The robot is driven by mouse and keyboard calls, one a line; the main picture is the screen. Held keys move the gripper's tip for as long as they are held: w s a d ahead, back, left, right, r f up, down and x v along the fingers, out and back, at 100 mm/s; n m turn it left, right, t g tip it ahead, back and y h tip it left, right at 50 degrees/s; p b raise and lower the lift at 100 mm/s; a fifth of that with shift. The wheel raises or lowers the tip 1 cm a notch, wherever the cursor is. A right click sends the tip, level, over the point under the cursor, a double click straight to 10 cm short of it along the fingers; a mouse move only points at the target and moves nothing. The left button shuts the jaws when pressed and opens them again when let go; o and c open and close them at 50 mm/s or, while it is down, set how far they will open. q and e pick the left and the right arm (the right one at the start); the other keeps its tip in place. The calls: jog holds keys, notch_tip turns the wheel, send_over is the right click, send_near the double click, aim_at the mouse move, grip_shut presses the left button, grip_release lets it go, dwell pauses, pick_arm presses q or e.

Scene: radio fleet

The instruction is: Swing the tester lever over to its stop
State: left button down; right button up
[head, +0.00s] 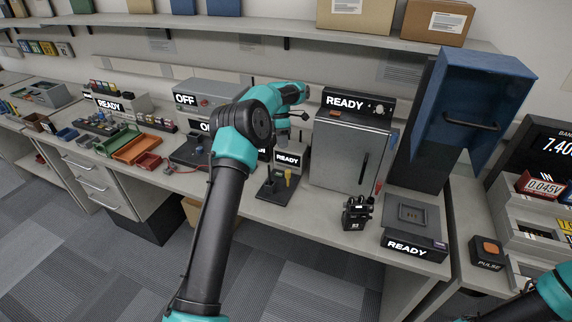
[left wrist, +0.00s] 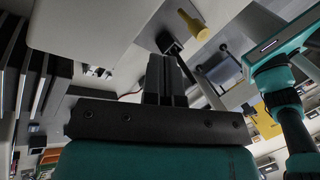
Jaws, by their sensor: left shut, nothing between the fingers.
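The tester appears to be the small black stand (head: 272,186) on the bench, in front of a box with a READY display (head: 288,160). A yellow handle (head: 288,177) stands up at its right side; I take it for the lever. In the left wrist view the yellow handle (left wrist: 194,25) shows beyond the fingers, apart from them. My left gripper (head: 282,140) hangs above and behind the stand, partly hidden by its own wrist. Its fingers (left wrist: 166,60) are together and empty. My right gripper is out of view; only part of that arm shows at the lower right.
A tall grey cabinet (head: 345,155) with a READY display stands right of the tester. A black radio (head: 356,212) and a READY tray unit (head: 413,222) are farther right. Coloured bins (head: 135,148) lie left. A shelf (head: 250,28) runs above.

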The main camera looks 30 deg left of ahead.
aim_at(288, 178)
pick_arm(q)
jog(key=x, duration=0.6)
jog(key=shift+r, duration=0.1)
jog(key=shift+s+d, duration=1.35)
jog(key=shift+s, duration=0.15)
